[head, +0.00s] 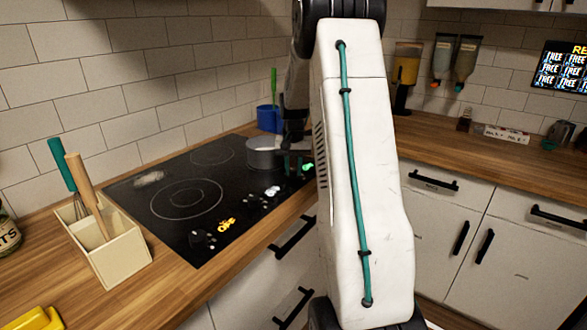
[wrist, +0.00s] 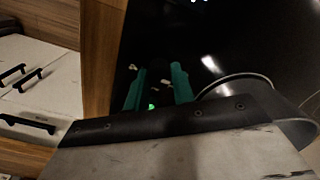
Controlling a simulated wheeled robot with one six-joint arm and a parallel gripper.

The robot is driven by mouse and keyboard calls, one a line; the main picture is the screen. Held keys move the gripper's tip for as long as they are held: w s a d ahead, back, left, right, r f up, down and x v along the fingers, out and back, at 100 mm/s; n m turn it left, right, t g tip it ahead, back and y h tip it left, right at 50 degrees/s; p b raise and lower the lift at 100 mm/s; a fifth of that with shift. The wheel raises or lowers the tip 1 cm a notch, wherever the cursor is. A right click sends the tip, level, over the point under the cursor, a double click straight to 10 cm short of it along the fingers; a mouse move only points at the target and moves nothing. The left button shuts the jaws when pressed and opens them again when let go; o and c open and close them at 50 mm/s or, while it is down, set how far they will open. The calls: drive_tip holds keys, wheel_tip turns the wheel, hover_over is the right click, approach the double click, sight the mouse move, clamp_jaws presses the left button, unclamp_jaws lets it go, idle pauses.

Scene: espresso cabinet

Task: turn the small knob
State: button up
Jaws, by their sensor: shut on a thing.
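A black glass cooktop (head: 150,205) is set in the wooden counter, with small dark knobs and lit markings along its front edge. My gripper (wrist: 160,75) points down at the cooktop's control strip in the wrist view, its two teal fingers a little apart. It is shut on the small knob (wrist: 155,86), which is dark and hard to make out between the fingers. A green light (wrist: 151,106) shows beside it. In the head view my gripper (head: 296,152) is at the right end of the control strip, and my arm hides part of it. The knob's angle cannot be told.
A grey pot (head: 264,153) stands on the cooktop close to my gripper; its rim (wrist: 236,78) is beside the right finger. A utensil box (head: 115,250) stands at left, a blue container (head: 268,118) behind the pot. Cabinet handles (head: 294,238) stick out below the counter.

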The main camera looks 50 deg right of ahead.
sight(294, 169)
idle(0.4)
drive_tip(key=o, duration=1)
wheel_tip(294, 169, up, 8)
drive_tip(key=shift+f, duration=0.1)
drive_tip(key=shift+n+g+y, duration=0.3)
drive_tip(key=shift+n+g, duration=0.1)
drive_tip(key=s+a+f, duration=0.1)
drive_tip(key=s+a, duration=0.1)
drive_tip(key=shift+s+a+f, duration=0.2)
drive_tip(key=shift+s+f, duration=0.15)
drive_tip(key=shift+f, duration=0.05)
drive_tip(key=s+a+r+n, duration=0.3)
drive_tip(key=s+a, duration=0.5)
drive_tip(key=a, duration=0.4)
drive_tip(key=s+a+r+n+t, duration=0.1)
drive_tip(key=s+a+r+n, duration=0.1)
drive_tip(key=s+a, duration=0.6)
drive_tip(key=s+a+r+n+t, duration=0.1)
drive_tip(key=s+a+r+n, duration=0.2)
drive_tip(key=s+a, duration=0.4)
drive_tip(key=a+n, duration=0.1)
drive_tip(key=a, duration=0.8)
drive_tip(key=shift+s+a+r+n, duration=0.25)
drive_tip(key=shift+s+r+n, duration=0.05)
drive_tip(key=shift+s, duration=0.1)
